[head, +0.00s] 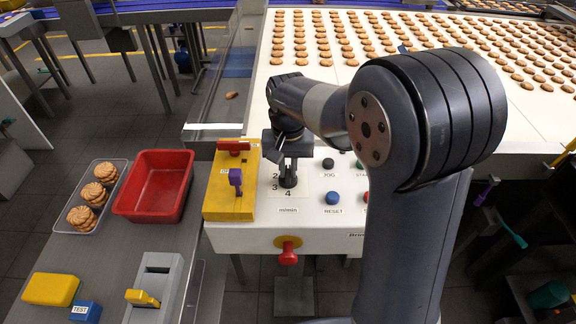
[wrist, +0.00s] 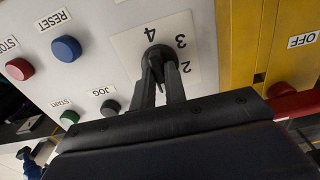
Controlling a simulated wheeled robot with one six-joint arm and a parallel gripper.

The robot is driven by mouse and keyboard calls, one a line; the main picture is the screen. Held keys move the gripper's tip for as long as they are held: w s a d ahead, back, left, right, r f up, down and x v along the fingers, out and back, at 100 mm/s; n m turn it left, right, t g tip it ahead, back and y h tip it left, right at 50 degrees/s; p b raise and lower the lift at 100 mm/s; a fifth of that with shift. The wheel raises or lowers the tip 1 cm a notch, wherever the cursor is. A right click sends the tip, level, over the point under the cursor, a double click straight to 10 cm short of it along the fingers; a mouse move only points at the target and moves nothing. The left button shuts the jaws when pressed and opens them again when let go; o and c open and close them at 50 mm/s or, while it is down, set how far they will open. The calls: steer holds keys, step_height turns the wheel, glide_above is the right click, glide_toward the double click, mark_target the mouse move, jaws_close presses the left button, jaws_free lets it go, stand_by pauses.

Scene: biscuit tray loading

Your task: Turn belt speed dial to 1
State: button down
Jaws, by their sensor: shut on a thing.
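The belt speed dial (head: 288,182) is a black knob on a white plate on the front control panel. It also shows in the wrist view (wrist: 157,52), between my fingertips. The numbers 2, 3 and 4 are readable around it; the 1 is hidden behind my gripper. My gripper (head: 289,172) comes down from above and is shut on the dial, with its two fingers (wrist: 160,76) on either side of the knob. I cannot tell which number the dial points to.
A yellow box with a red handle (head: 233,147) and a purple lever (head: 236,178) stands close left of the dial. JOG (head: 328,163) and RESET (head: 333,197) buttons are close on the right. A red knob (head: 288,257) juts from the panel's front. Biscuits cover the belt behind.

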mark_target(288, 171)
stand_by(0.4)
steer(key=c, duration=1.4)
jaws_free()
steer(key=shift+c, duration=0.2)
steer(key=shift+r, duration=0.1)
step_height(288, 171, up, 11)
steer(key=shift+f, duration=0.2)
step_height(288, 171, down, 11)
steer(key=shift+r, duration=0.1)
